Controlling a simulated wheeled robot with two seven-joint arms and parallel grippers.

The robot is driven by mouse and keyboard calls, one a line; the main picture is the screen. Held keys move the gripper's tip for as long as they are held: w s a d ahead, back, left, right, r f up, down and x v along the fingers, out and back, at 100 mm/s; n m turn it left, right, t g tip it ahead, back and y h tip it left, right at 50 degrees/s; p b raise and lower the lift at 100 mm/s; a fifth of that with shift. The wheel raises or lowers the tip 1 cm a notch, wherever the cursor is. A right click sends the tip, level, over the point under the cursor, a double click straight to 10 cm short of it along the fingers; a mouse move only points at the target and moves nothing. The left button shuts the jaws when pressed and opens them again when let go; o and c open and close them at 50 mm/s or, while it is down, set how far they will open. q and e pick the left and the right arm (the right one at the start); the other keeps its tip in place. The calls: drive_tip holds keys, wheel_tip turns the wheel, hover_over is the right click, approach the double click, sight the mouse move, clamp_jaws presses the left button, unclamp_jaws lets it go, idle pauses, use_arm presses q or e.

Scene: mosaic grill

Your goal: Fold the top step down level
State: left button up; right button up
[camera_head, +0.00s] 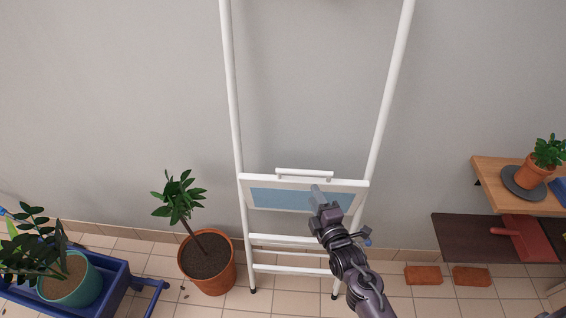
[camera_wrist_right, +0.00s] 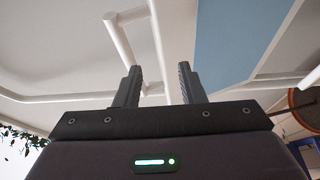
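A white ladder (camera_head: 231,100) leans against the grey wall. Its top step (camera_head: 262,199) is a white-framed panel with a blue-grey face, seen between the two rails and tilted toward me. A white bar handle (camera_head: 304,173) runs along its upper edge. My right gripper (camera_head: 317,192) is in front of the right half of the panel, below the handle; contact cannot be told. In the right wrist view, its two dark fingers (camera_wrist_right: 158,88) stand apart with nothing between them, and the blue face (camera_wrist_right: 228,38) and white handle (camera_wrist_right: 118,36) show beyond. My left gripper is not in view.
A potted plant (camera_head: 207,262) stands left of the ladder, and a blue cart (camera_head: 110,285) with another plant is further left. At right are a wooden shelf (camera_head: 490,180), a dark lower shelf (camera_head: 460,235) and bricks (camera_head: 423,276) on the floor.

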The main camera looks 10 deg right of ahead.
sight(306, 171)
drive_tip(key=shift+n+t, duration=0.4)
drive_tip(key=shift+n, duration=0.1)
drive_tip(key=r, duration=0.2)
drive_tip(key=w+r, duration=0.1)
drive_tip(key=r, duration=0.1)
drive_tip(key=shift+a, duration=0.3)
drive_tip(key=w, duration=0.2)
drive_tip(key=w+p, duration=0.1)
drive_tip(key=w, duration=0.3)
drive_tip(key=shift+w+a, duration=0.1)
drive_tip(key=shift+a, duration=0.25)
drive_tip(key=shift+w+f+p, duration=0.1)
drive_tip(key=shift+w+p, duration=0.25)
drive_tip(key=shift+w, duration=0.3)
drive_tip(key=shift+c, duration=0.5)
clamp_jaws()
